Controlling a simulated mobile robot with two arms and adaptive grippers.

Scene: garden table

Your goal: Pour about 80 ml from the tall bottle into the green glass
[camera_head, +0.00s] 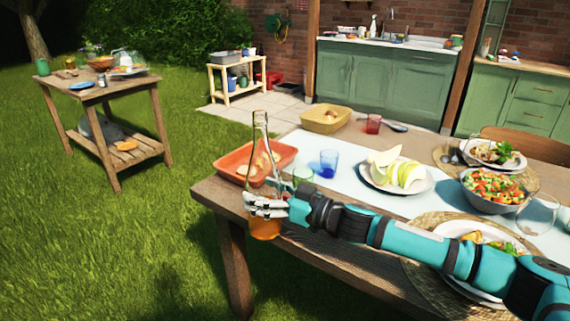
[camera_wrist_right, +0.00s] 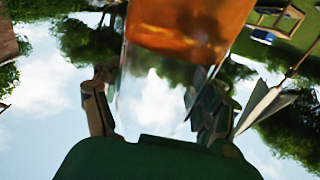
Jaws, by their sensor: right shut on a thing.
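The tall bottle (camera_head: 261,150) is clear glass with amber liquid low inside, and it stands about upright. My right gripper (camera_head: 265,205) is shut around its lower part, at the table's near left corner. I cannot tell how far the bottle is from the tabletop. In the right wrist view the amber liquid in the bottle (camera_wrist_right: 190,28) shows above my right gripper's fingers (camera_wrist_right: 155,105). The green glass (camera_head: 303,174) stands on the table just right of the bottle, partly hidden behind my right gripper. My left gripper is not in view.
A blue glass (camera_head: 328,164) stands close right of the green glass. An orange tray (camera_head: 230,160) lies behind the bottle. A melon plate (camera_head: 419,186), salad bowl (camera_head: 492,204) and red glass (camera_head: 373,124) are farther right. Grass lies left of the table.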

